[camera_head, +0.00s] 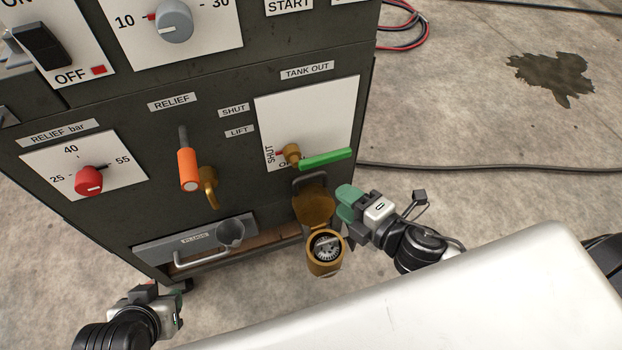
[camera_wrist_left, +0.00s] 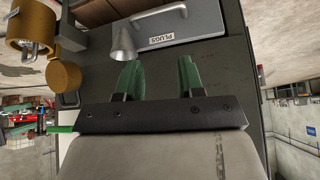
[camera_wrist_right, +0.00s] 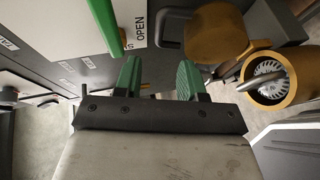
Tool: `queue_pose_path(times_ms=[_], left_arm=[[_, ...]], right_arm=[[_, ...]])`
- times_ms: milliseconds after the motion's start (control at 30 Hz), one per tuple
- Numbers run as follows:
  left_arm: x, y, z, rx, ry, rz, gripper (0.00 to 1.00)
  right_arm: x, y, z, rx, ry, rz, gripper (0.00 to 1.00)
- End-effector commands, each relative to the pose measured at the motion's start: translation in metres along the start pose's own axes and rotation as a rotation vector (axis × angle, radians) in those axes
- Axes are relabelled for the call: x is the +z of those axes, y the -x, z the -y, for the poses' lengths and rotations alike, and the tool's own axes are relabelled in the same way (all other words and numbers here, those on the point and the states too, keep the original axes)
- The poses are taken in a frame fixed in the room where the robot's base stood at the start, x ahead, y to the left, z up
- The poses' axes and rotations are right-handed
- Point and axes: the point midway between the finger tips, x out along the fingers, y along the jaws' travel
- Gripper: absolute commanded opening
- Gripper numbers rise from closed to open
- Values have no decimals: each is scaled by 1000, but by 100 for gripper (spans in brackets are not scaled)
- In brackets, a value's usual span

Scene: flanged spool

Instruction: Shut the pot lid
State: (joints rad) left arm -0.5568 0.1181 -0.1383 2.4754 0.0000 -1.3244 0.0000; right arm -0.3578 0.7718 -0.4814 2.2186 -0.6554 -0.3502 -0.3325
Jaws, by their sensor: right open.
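The brass pot (camera_head: 326,266) is a round cup low on the front of the dark cabinet, with a finned metal part inside. Its brass lid (camera_head: 313,207) stands open, raised behind the pot's mouth; the inside is exposed. My right gripper (camera_head: 347,205) is just right of the lid, with green fingers; whether it touches the lid I cannot tell. In the right wrist view its fingers (camera_wrist_right: 160,80) are apart and empty, with the lid (camera_wrist_right: 212,32) and pot (camera_wrist_right: 268,82) to the right. My left gripper (camera_head: 172,297) is low at the left, open and empty in its wrist view (camera_wrist_left: 160,78).
A green lever (camera_head: 325,159) sticks out above the lid. An orange-handled relief lever (camera_head: 187,168) is to the left. A drawer marked PLUGS (camera_head: 195,242) with a handle and a grey funnel-shaped cup (camera_head: 230,233) lies left of the pot. Floor to the right is mostly clear.

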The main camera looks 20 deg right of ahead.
Motion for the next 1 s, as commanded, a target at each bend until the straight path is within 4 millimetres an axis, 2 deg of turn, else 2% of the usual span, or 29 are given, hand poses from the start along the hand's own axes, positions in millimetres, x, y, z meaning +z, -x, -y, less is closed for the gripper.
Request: queue_pose_path(times_ms=[367, 600, 800, 1000], left_arm=[[-14, -4, -2, 5, -2, -88, 38], [-31, -7, -5, 11, -5, -199, 38], [-40, -7, -6, 14, -6, -254, 38], [-41, -6, -6, 14, -6, -261, 38]], right_arm=[[1, -54, -1, 3, -1, 0, 40], [1, -88, 0, 1, -3, 2, 40], [1, -102, 0, -1, -3, 1, 40], [1, -104, 0, -1, -3, 1, 40]])
